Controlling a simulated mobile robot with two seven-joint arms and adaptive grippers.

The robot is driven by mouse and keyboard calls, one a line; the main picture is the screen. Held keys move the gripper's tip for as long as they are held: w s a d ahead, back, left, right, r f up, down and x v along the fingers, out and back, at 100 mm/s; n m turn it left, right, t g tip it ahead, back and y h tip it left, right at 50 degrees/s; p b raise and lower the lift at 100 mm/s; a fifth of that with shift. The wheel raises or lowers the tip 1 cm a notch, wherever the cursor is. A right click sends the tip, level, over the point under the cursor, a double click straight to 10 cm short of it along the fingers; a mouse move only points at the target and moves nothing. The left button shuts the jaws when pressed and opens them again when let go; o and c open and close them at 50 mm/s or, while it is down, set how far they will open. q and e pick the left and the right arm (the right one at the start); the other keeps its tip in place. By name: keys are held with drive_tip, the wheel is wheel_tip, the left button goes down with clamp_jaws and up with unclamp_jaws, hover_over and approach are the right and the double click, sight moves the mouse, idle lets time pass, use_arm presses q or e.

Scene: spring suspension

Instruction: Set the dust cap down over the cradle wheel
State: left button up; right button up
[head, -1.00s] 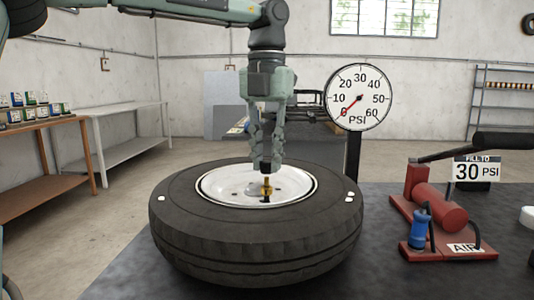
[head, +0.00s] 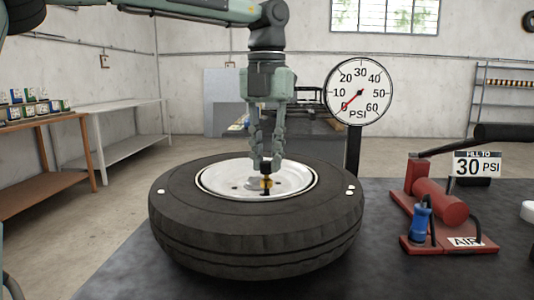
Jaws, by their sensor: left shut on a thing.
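The wheel (head: 255,228) lies flat on the dark tabletop, a black tyre around a white metal rim (head: 217,184). A thin upright stem with a yellow band (head: 267,184) stands near the front of the rim. A small black piece, which looks like the dust cap (head: 266,168), is at the top of this stem; I cannot tell whether it is seated or just above it. My left gripper (head: 266,162) points straight down over the rim, its fingertips on either side of the black piece, shut on it. My right gripper is not in view.
A PSI gauge (head: 359,92) on a post stands behind the wheel to the right, its needle near 0. Bare tabletop (head: 375,250) lies between wheel and pump.

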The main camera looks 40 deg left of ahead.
use_arm(q)
drive_tip(key=shift+f, duration=0.55)
drive_tip(key=o, duration=0.9)
wheel_tip(320, 180, up, 5)
drive_tip(key=p, duration=0.4)
drive_tip(key=shift+r, duration=1.05)
